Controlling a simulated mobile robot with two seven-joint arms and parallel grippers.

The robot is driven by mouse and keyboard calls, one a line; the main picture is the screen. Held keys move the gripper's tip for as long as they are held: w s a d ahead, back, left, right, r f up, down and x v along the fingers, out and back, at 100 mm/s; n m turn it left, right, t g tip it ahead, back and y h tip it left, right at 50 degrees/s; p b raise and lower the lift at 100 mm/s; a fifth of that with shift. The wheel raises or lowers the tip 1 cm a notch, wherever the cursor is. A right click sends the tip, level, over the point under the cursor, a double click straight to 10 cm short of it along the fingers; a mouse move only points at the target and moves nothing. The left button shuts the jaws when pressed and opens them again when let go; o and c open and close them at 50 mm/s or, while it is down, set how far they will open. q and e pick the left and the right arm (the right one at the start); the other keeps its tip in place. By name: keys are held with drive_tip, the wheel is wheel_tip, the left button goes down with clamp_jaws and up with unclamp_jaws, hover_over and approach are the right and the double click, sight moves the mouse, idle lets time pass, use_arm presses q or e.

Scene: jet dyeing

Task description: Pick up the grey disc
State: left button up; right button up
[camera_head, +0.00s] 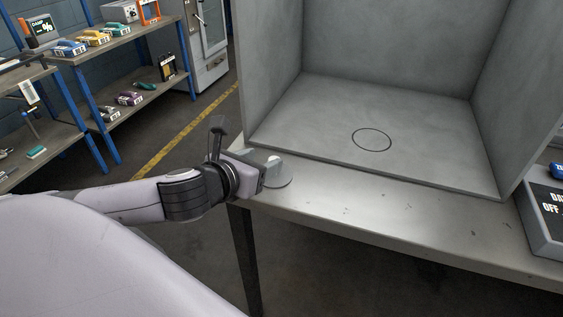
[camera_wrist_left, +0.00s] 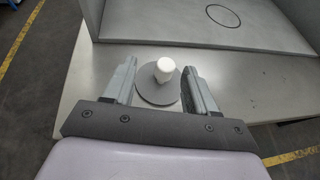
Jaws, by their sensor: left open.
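The grey disc (camera_wrist_left: 155,92) lies flat on the metal table, near its left end, with a white knob (camera_wrist_left: 165,69) standing on it. In the head view the disc (camera_head: 280,181) shows partly, just beyond my left gripper (camera_head: 272,165). In the left wrist view my left gripper (camera_wrist_left: 160,82) is open, with one finger on each side of the disc and knob. I see no finger closed on the knob. My right gripper is in neither view.
A grey open-fronted booth (camera_head: 330,110) stands on the table (camera_head: 370,213), with a black circle (camera_head: 371,139) marked on its floor. A box with a display (camera_head: 545,215) is at the right. Shelves (camera_head: 118,50) with several items stand at the back left. The table's front strip is clear.

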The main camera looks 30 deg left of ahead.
use_arm(q)
drive_tip(key=shift+x, duration=0.9)
drive_tip(key=shift+w+d+f, duration=0.1)
drive_tip(key=shift+w+f, duration=0.35)
drive_tip(key=shift+w, duration=0.25)
drive_tip(key=shift+w+d+f, duration=0.1)
drive_tip(key=shift+w+f, duration=0.35)
drive_tip(key=shift+w, duration=0.25)
drive_tip(key=shift+w+d+f, duration=0.1)
drive_tip(key=shift+w+f, duration=0.3)
drive_tip(key=shift+w, duration=0.3)
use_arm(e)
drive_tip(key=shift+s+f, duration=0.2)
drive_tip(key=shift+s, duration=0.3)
use_arm(q)
clamp_jaws()
drive_tip(key=shift+r, duration=0.1)
